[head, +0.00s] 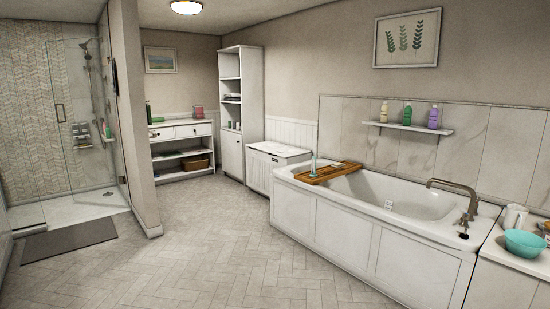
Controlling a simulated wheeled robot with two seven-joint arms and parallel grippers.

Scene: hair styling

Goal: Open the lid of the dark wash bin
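A low white chest (260,173) stands against the back wall, between the tall shelf cabinet and the bathtub. It looks like a laundry bin. Its top (280,149) appears flat and closed, with a dark line below its edge. Any markings on it are too small to read, so I cannot tell whether it is the dark wash bin or which part is for dark wash. The tub hides part of its right side. Neither of my grippers is in view.
The bathtub (375,238) fills the right side, with a wooden tray (330,172) across it. The tall cabinet (231,155) adjoins the chest on the left. A wall end (135,130) and grey mat (68,238) are at left. The tiled floor (215,250) between is clear.

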